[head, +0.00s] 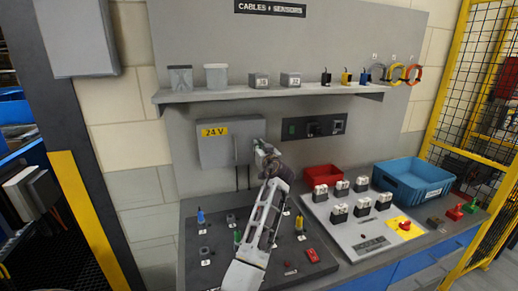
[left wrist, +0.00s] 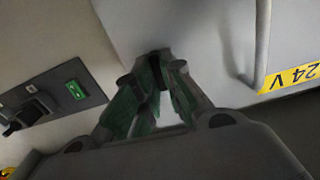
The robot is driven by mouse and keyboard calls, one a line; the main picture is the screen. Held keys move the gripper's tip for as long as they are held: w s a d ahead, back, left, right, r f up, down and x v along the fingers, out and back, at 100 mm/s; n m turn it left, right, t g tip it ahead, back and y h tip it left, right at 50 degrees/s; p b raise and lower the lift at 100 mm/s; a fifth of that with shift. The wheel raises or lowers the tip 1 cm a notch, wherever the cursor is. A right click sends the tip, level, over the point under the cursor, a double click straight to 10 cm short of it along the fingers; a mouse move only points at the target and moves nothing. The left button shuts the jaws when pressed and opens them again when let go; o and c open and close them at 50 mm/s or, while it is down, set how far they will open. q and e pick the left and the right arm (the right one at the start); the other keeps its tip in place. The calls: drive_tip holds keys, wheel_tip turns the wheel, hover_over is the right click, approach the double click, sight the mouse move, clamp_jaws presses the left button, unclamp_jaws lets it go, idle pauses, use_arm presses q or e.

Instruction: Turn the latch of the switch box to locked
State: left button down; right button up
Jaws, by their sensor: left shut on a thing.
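The switch box (head: 216,147) is a grey wall cabinet with a yellow "24 V" label. A vertical bar handle (head: 236,148) is on its door, and it also shows in the left wrist view (left wrist: 263,45). My left gripper (head: 259,146) is at the right edge of the box. In the left wrist view its green-padded fingers (left wrist: 161,72) are closed around a small dark piece, the latch (left wrist: 156,58), on the grey door. The fingers hide most of the latch, so its angle cannot be told. My right gripper is not in view.
A dark panel with a green switch (head: 312,127) is right of the box. A shelf (head: 230,93) with bins and small parts runs above. Below are a dark board (head: 222,262) with connectors, a grey tray (head: 340,237), a red bin (head: 323,173) and a blue crate (head: 413,164).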

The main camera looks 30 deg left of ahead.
use_arm(q)
drive_tip(key=shift+r, duration=0.1)
drive_tip(key=m+p, duration=0.4)
drive_tip(key=m, duration=0.4)
drive_tip(key=m+p, duration=0.5)
drive_tip(key=m, duration=0.4)
drive_tip(key=shift+w+d+f+m, duration=0.15)
drive_tip(key=shift+d+f+m, duration=0.05)
drive_tip(key=shift+m, duration=0.1)
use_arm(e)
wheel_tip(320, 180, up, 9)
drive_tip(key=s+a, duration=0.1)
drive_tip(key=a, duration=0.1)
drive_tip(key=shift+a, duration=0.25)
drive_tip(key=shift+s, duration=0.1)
